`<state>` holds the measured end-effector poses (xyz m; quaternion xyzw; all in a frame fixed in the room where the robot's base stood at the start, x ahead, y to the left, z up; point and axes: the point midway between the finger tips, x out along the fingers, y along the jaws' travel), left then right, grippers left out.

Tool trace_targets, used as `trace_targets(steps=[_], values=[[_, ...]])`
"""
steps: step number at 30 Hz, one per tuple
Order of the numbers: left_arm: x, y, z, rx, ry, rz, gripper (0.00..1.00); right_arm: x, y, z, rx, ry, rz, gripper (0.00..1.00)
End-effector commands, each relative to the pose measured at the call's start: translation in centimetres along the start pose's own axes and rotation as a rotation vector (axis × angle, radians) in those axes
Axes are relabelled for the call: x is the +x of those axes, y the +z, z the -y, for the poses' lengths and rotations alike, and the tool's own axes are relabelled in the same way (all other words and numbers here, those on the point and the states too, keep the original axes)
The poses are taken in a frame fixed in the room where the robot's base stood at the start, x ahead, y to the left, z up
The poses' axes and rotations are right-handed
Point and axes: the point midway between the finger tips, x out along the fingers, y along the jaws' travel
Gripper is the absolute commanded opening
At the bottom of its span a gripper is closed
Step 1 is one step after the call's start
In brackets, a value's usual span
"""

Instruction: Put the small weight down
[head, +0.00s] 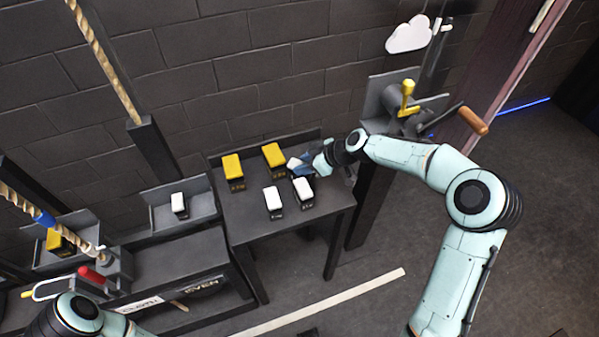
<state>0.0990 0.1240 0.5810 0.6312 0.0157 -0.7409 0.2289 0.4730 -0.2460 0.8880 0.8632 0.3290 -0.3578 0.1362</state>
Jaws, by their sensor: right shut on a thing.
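My right gripper (303,165) reaches in from the right over the back right part of the dark table (240,207). It is shut on a small white-topped weight (293,163), mostly hidden by the fingers. I cannot tell whether that weight touches the tabletop. Two white-topped weights, one at the middle front (273,200) and one at the right (303,190), stand on the table. Two larger yellow-topped weights, one at the left (233,170) and one at the back (274,157), stand behind them. My left arm shows at the bottom left, but its gripper is not visible.
Another white-topped weight (179,204) sits in a dark tray left of the table. A crank with a wooden handle (471,121) stands right of the table.

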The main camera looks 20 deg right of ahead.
Motion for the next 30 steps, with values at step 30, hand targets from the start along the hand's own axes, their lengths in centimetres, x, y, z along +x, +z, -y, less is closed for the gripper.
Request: trace_targets(steps=[30], values=[[0.0,0.0,0.0,0.0,0.0,0.0,0.43,-1.8,-2.1,-0.1,-0.006,0.006,-0.006,0.0]])
